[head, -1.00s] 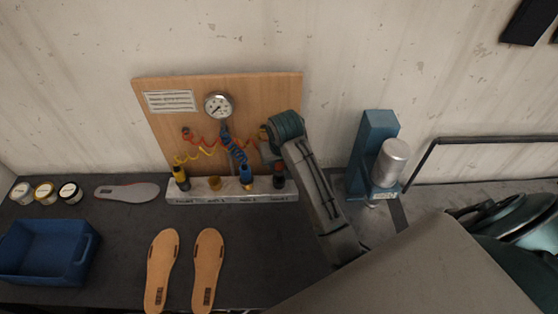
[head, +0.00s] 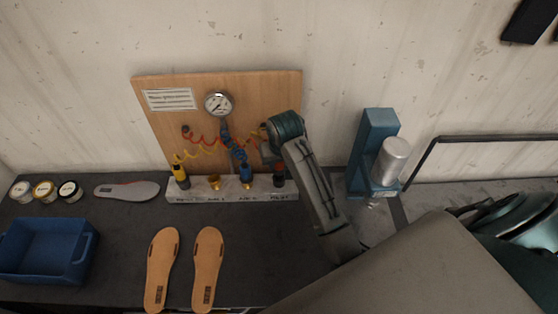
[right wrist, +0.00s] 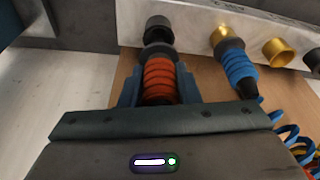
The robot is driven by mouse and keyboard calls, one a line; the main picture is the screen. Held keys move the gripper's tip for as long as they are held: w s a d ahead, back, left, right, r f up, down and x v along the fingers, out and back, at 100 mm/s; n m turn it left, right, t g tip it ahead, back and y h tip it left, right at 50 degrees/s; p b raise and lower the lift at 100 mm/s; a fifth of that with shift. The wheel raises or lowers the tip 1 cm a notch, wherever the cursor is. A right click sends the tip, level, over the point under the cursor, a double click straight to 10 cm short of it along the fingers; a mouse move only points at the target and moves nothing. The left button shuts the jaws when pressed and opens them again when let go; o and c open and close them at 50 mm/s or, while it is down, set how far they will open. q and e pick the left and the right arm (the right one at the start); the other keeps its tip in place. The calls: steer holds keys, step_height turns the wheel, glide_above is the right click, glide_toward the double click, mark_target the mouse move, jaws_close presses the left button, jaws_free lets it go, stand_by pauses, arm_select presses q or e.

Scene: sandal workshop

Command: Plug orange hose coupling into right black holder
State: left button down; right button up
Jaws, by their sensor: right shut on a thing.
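In the right wrist view the fingers of my right gripper (right wrist: 158,80) are shut on the ribbed orange hose coupling (right wrist: 159,76). The coupling's dark collar points at the right black holder (right wrist: 159,28) and is lined up with it. The collar overlaps the holder's mouth in this view; I cannot tell how deep it sits. In the head view the right black holder (head: 279,181) is at the right end of the pale rail, with my right gripper (head: 272,152) just above it. The coupling is mostly hidden there. My left gripper is not in view.
The rail (head: 220,194) also carries a blue coupling (head: 246,173), a yellow coupling (head: 179,172) and an empty gold holder (head: 214,182). Coiled hoses and a gauge (head: 218,104) are on the wooden board. A blue press (head: 376,140) stands right of my arm.

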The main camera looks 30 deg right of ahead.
steer(key=shift+f+b, duration=0.35)
steer(key=shift+f, duration=1.5)
steer(key=o, duration=1.1)
steer(key=shift+r, duration=0.1)
steer(key=shift+r+p, duration=0.5)
steer(key=shift+r, duration=4.45)
